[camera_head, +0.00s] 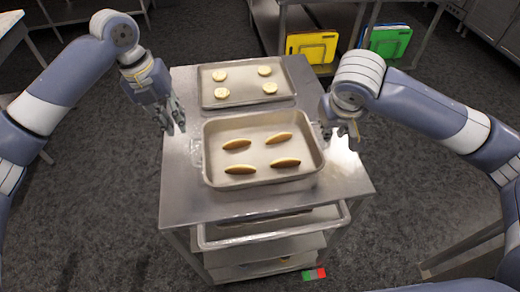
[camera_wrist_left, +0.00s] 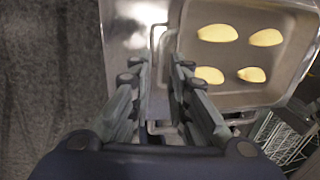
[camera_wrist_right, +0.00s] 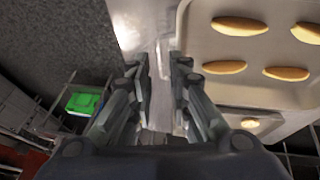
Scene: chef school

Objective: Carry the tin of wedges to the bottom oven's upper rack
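The tin of wedges (camera_head: 208,174) is a deep metal roasting tin with several golden wedges in it, resting on top of a steel trolley. It has a wire handle at its left end, seen in the left wrist view (camera_wrist_left: 155,40). My left gripper (camera_head: 174,122) is open and empty, above and just left of that handle; its fingers frame the handle in the left wrist view. My right gripper (camera_head: 346,134) is open beside the tin's right end, close to the rim; in the right wrist view the tin's edge (camera_wrist_right: 188,45) passes by its right finger. No oven is recognisable.
A shallow tray (camera_head: 245,74) with several pale rounds lies behind the tin on the trolley top (camera_head: 182,200). Yellow (camera_head: 312,47) and green boards (camera_head: 388,40) stand on a shelf behind. Grey floor is open left of the trolley.

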